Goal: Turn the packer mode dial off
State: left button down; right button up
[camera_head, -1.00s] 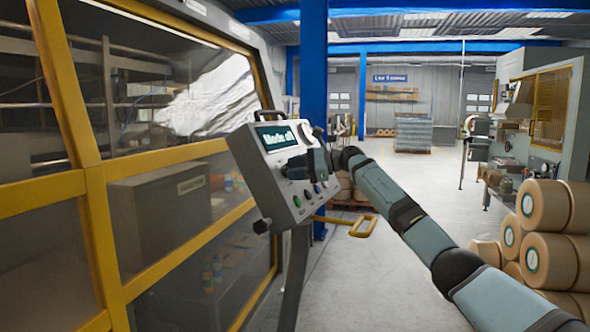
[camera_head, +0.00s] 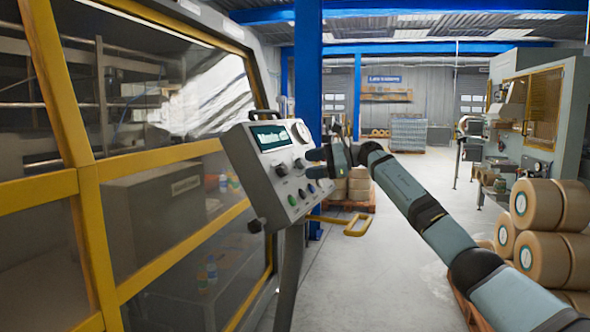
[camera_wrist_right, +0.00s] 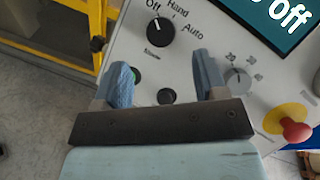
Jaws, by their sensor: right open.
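The mode dial (camera_wrist_right: 160,32) is a round black knob on the grey control panel (camera_head: 248,165), with Off, Hand and Auto labels around it. Its white mark points toward Off. In the head view the dial (camera_head: 281,170) sits below the screen (camera_head: 271,137). The screen (camera_wrist_right: 285,18) shows "Off" in the wrist view, its left part cut off. My right gripper (camera_wrist_right: 160,62) is open and empty, its blue fingers apart from the dial. In the head view the right gripper (camera_head: 316,163) is beside the panel's right edge. My left gripper is not in view.
A scale knob (camera_wrist_right: 238,80), a black button (camera_wrist_right: 167,97) and a red mushroom button (camera_wrist_right: 295,130) are close by. The yellow-framed packer window (camera_head: 90,190) is left of the panel. Brown rolls (camera_head: 540,250) are stacked at right. The middle floor is clear.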

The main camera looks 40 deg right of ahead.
jog(key=v, duration=0.7)
dwell(0.5)
